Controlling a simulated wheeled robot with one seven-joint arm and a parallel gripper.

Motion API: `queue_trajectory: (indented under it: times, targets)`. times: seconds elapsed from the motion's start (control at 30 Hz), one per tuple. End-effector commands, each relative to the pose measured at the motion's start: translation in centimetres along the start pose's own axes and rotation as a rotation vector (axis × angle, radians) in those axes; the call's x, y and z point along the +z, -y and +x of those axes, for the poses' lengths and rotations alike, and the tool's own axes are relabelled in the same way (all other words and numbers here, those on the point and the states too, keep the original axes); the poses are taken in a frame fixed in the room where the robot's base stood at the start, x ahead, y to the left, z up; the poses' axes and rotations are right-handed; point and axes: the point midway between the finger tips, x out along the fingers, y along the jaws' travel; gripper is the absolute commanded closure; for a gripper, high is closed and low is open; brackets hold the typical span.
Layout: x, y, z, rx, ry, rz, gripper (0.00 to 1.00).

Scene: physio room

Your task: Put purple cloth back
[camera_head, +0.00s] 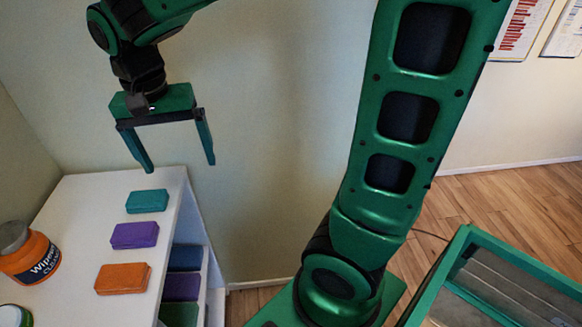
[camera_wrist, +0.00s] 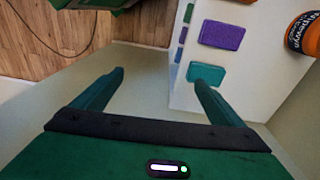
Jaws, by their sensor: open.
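A purple folded cloth (camera_head: 134,235) lies flat on the white cabinet top (camera_head: 70,217), between a teal cloth (camera_head: 147,201) and an orange one (camera_head: 122,279). The purple cloth also shows in the wrist view (camera_wrist: 222,35), beyond the teal cloth (camera_wrist: 206,74). My gripper (camera_head: 181,166) is open and empty, in the air above the cabinet's far right end. In the wrist view my gripper's fingers (camera_wrist: 158,78) are wide apart, the right one close in line with the teal cloth. Another purple item (camera_head: 182,287) sits in the cabinet's open side.
An orange wipes tub (camera_head: 38,260) stands at the cabinet's left. A green-lidded container (camera_head: 14,316) is at the lower left. Blue (camera_head: 185,257) and green (camera_head: 179,314) items sit in the side compartments. A green-framed tray (camera_head: 470,277) is at lower right. Wall lies behind my gripper.

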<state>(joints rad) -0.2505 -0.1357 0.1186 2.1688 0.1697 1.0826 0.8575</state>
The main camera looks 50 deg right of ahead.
Motion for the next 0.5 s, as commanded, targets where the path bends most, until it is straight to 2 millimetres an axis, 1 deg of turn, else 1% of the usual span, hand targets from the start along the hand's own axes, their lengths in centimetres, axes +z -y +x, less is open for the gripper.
queue_trajectory:
  times: [0.03,0.07,0.1,0.17,0.2,0.3,0.33,0.4,0.5]
  targets:
    - [-1.5,-4.5,0.4,0.007,0.003,0.016,0.08]
    - [-2.0,-7.0,0.8,0.01,0.007,0.013,0.08]
    - [-2.4,-10.1,1.3,0.013,0.015,0.006,0.08]
    - [-2.4,-14.6,2.1,0.012,0.029,-0.005,0.08]
    - [-2.0,-17.3,2.7,0.008,0.038,-0.011,0.08]
    - [-0.4,-22.6,4.0,-0.009,0.061,-0.032,0.08]
    - [0.2,-23.8,4.4,-0.015,0.066,-0.039,0.08]
    - [1.4,-25.9,5.2,-0.029,0.076,-0.054,0.08]
    - [2.6,-27.7,5.9,-0.045,0.084,-0.069,0.08]
